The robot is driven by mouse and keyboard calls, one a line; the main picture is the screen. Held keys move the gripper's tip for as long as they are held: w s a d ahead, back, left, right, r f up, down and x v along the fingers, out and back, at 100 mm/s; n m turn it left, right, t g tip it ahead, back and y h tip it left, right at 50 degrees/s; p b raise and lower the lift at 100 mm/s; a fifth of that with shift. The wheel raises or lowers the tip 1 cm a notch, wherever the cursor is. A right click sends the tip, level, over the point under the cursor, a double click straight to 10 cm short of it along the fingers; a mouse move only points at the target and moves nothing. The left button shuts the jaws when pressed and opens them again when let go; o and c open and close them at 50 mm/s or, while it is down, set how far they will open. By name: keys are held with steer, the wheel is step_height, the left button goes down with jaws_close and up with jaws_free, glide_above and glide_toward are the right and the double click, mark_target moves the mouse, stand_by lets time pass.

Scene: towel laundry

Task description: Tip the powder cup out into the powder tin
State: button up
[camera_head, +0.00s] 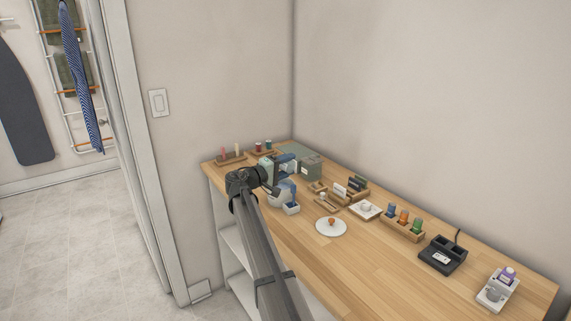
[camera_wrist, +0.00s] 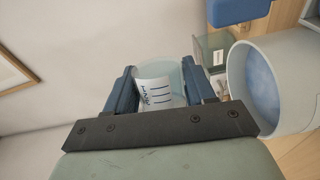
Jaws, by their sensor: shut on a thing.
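My gripper (camera_wrist: 158,84) is shut on the powder cup (camera_wrist: 157,93), a small translucent cup with a white label and dark marks. The cup sits between the two blue fingers in the wrist view. The powder tin (camera_wrist: 296,62), a pale round container with blue powder (camera_wrist: 262,82) inside, stands close to the right of the cup in that view, apart from it. In the head view my gripper (camera_head: 284,165) is over the back left of the counter, above a pale blue-white container (camera_head: 284,192) that looks like the tin. The cup cannot be made out there.
A grey-green box (camera_head: 306,165) stands behind my gripper on the wooden counter (camera_head: 375,262). A white plate (camera_head: 331,227) and a wooden rack with coloured bottles (camera_head: 402,229) lie to the right. Walls close off the back.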

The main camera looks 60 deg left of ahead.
steer(key=m, duration=0.3)
steer(key=shift+d+f, duration=0.35)
steer(key=shift+f, duration=0.05)
steer(key=m, duration=0.1)
steer(key=f+m, duration=0.1)
steer(key=m, duration=0.1)
steer(key=m+g, duration=0.1)
steer(key=shift+a+f+m+y, duration=0.25)
steer(key=shift+m+y, duration=0.05)
steer(key=shift+y, duration=0.1)
steer(key=f+m, duration=0.1)
steer(key=m, duration=0.1)
steer(key=m+y, duration=0.1)
steer(key=m, duration=0.2)
steer(key=f+m+g, duration=0.1)
steer(key=m, duration=0.1)
steer(key=shift+a+f+m+y, duration=0.3)
steer(key=shift+a+m, duration=0.1)
steer(key=shift+s, duration=0.15)
